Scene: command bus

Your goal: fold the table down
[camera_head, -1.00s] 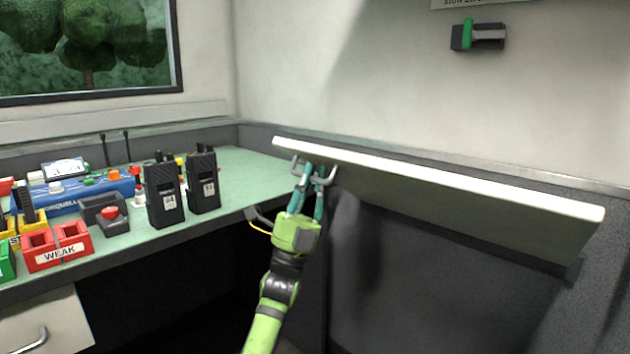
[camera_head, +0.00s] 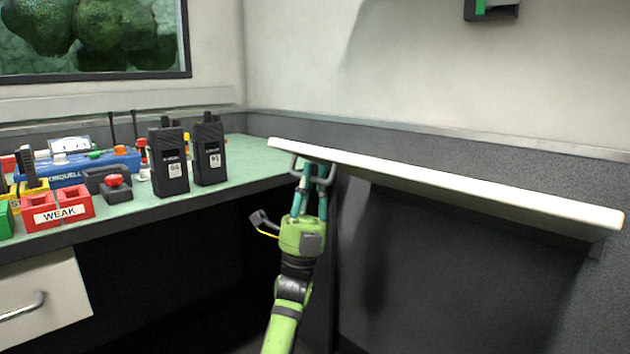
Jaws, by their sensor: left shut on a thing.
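The table (camera_head: 440,180) is a long white panel against the back wall, right of the green counter. I see mostly its light edge and a little of its underside, so it stands out from the wall. A grey handle (camera_head: 296,163) is at its left end, below the edge. My left gripper (camera_head: 314,178) reaches up from below and is shut at this handle, with its teal fingers under the panel. The fingertips are partly hidden by the handle and panel. My right gripper is not in view.
The green counter (camera_head: 240,170) on the left holds two black radios (camera_head: 168,162), a red box labelled WEAK (camera_head: 57,210) and other devices. A drawer (camera_head: 40,295) is below it. The space under the table is dark and looks clear.

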